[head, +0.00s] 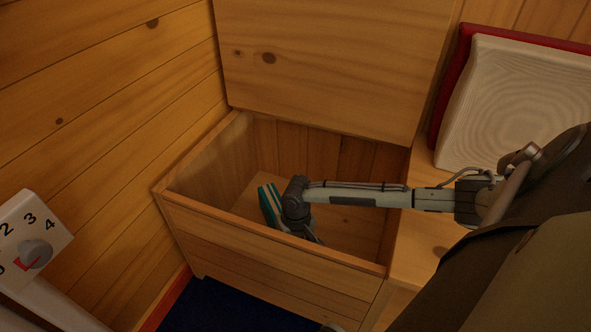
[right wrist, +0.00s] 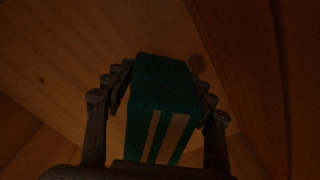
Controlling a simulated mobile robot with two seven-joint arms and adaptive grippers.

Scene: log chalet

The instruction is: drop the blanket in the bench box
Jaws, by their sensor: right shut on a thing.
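The bench box (head: 285,247) is a wooden chest with its lid (head: 335,65) raised against the wall. My right arm reaches over the box's right side, and my right gripper (head: 285,220) is down inside the box opening. It is shut on the blanket (head: 268,206), a folded teal bundle with pale stripes. In the right wrist view the blanket (right wrist: 163,105) sits between the two fingers, with wooden boards beyond it. I cannot tell whether the blanket touches the box floor. My left gripper is not in view.
Pale and red cushions (head: 515,105) lean at the right on the wooden bench seat (head: 425,240). A white unit with a numbered dial (head: 35,252) stands at the left. A dark blue rug (head: 225,308) lies before the box. The box's left part is empty.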

